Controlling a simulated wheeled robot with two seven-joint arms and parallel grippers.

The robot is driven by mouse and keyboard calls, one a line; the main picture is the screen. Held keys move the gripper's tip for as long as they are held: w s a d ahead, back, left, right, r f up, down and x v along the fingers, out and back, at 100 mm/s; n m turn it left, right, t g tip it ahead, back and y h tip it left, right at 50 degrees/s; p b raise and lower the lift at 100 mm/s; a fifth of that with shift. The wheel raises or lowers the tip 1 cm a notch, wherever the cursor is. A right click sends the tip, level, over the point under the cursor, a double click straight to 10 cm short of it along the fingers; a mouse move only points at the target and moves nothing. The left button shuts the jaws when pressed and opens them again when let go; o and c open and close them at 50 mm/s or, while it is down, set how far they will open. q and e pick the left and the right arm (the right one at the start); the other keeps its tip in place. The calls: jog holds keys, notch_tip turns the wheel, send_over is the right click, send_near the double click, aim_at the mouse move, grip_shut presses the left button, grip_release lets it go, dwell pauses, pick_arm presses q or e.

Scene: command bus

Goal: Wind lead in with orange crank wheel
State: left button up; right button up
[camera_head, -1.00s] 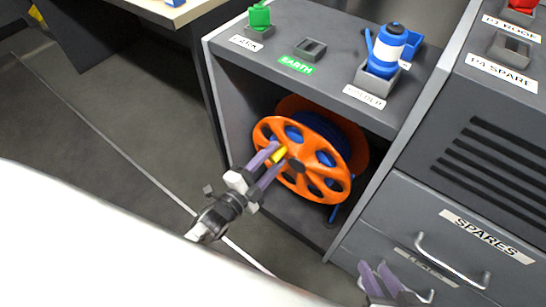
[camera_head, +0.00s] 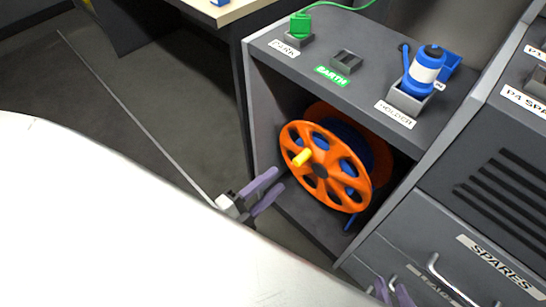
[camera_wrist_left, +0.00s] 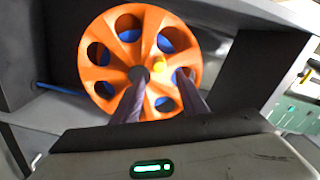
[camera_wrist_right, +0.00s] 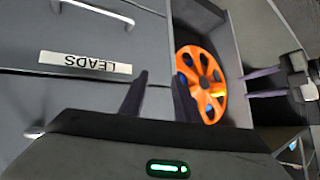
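The orange crank wheel (camera_head: 339,184) stands upright in the open cubby of the grey cabinet, with blue lead wound behind it. Its yellow knob (camera_head: 302,158) sits at the wheel's upper left in the head view. The knob (camera_wrist_left: 163,67) also shows in the left wrist view, near the hub. My left gripper (camera_head: 275,189) is open and empty, in front of the wheel and to its lower left, clear of the knob. My right gripper (camera_head: 393,290) is at the bottom of the head view; its fingers (camera_wrist_right: 160,95) are apart and empty in the right wrist view.
On the cabinet top are a green plug (camera_head: 300,26) in the PARK socket, an EARTH socket (camera_head: 346,62) and a blue-and-white plug (camera_head: 425,68) in the HOLDER. A green lead (camera_head: 340,6) leaves the green plug. Drawers with metal handles stand at right.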

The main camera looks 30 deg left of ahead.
aim_at(296, 164)
pick_arm(q)
jog(key=shift+w, duration=0.1)
jog(key=shift+c, duration=0.8)
jog(key=w+d+n+b, duration=0.1)
jog(key=w+n+b, duration=0.1)
jog(key=w+n, duration=0.1)
jog(key=w+n+b, duration=0.3)
jog(key=n, duration=0.1)
jog(key=w+d+n+b, duration=0.1)
jog(key=w+n+b, duration=0.2)
jog(key=shift+w+d+f+n, duration=0.1)
jog(key=shift+w+d+n, duration=0.15)
jog(key=shift+d+n, duration=0.15)
jog(key=shift+w+d, duration=0.1)
jog(key=shift+w, duration=0.55)
pick_arm(e)
jog(key=w+a+f+n+g+y, duration=0.1)
jog(key=w+a+f+n+g, duration=0.1)
jog(key=a+f, duration=0.1)
jog(key=shift+a+f+y, duration=0.3)
jog(key=shift+a+f, duration=0.1)
jog(key=shift+a, duration=0.35)
pick_arm(q)
grip_shut()
